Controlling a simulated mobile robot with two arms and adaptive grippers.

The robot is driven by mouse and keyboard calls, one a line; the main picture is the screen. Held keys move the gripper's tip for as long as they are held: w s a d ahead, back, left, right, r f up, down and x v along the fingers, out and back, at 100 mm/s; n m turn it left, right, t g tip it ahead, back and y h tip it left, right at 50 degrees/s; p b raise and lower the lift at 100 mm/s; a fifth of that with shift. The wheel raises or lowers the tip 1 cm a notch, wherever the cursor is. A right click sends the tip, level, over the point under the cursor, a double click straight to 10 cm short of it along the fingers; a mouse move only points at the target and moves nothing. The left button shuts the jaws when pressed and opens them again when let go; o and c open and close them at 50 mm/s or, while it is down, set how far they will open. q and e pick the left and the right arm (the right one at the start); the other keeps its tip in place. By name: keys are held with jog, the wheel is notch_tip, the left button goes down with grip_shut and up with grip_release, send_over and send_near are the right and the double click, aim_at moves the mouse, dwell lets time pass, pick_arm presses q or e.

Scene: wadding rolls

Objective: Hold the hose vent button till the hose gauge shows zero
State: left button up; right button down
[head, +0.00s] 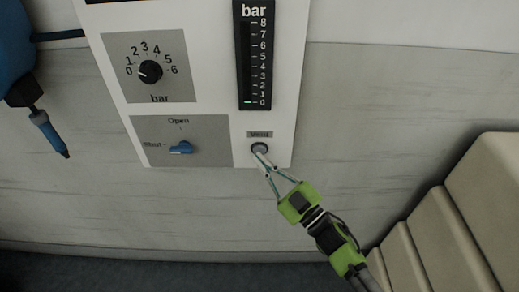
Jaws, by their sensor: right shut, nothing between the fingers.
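The vent button (259,148) is a round grey button under a small "Vent" label at the lower right of the white panel (221,107). The gauge (255,55) above it is a black vertical bar scale from 0 to 8. Its only lit mark is green, at 0. My right gripper (266,169), green with thin fingers, comes from the lower right. Its fingers are shut with nothing between them, and the tips overlap the button's lower edge. I cannot tell whether the button is pressed in. My left gripper is not in view.
A pressure dial (150,71) on the panel points near 0. A blue valve handle (180,147) below points left towards "Shut". A blue tool (14,60) with a blue nozzle hangs at the left. Cream padded rolls (440,220) stand at the right.

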jog(key=shift+s, duration=0.1)
jog(key=s+p, duration=0.1)
jog(key=s, duration=0.4)
jog(key=shift+p, duration=0.35)
dwell(0.5)
